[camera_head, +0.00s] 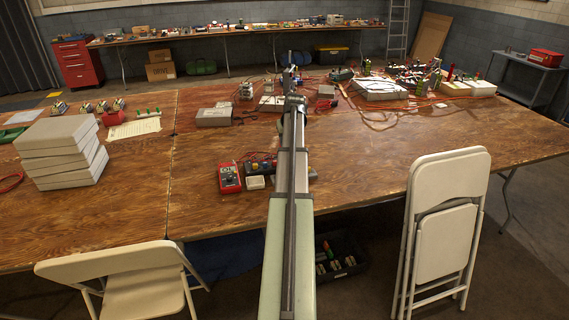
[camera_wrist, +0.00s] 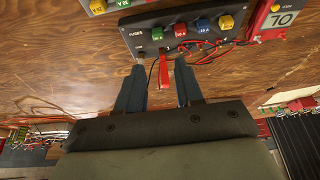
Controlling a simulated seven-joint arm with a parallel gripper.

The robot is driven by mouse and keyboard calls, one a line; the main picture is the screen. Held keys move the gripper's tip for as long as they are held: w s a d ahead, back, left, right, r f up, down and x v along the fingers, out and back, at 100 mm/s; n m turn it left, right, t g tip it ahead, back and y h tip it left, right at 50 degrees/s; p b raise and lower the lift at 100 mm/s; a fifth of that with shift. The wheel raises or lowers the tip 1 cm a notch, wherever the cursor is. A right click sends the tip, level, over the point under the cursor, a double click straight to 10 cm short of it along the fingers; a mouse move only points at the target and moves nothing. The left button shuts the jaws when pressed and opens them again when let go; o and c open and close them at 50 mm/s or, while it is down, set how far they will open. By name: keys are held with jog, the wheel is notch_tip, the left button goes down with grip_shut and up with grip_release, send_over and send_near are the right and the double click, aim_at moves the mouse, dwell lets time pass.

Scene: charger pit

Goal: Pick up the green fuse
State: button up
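The green fuse (camera_wrist: 157,33) stands upright at the left of the row on the dark fuse block (camera_wrist: 144,42) in the wrist view, with the red fuse (camera_wrist: 180,30), blue fuse (camera_wrist: 203,24) and yellow fuse (camera_wrist: 226,21) to its right. My gripper (camera_wrist: 157,72) is open, its two dark fingers spread and pointing toward the block, short of the green fuse in the picture. A narrow red object (camera_wrist: 164,72) shows between the fingers; I cannot tell whether it touches them. In the head view my arm hides part of the fuse block, and the green fuse cannot be made out.
A red meter (camera_head: 229,178) and a small pale box (camera_head: 255,182) lie beside the block. Thin wires (camera_wrist: 215,50) run in front of it. White boxes (camera_head: 62,150) are stacked at the left of the wooden table (camera_head: 130,205).

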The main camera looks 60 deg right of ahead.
jog(key=x, duration=1.3)
jog(key=shift+d+f, duration=0.3)
jog(key=shift+f, duration=0.05)
grip_shut()
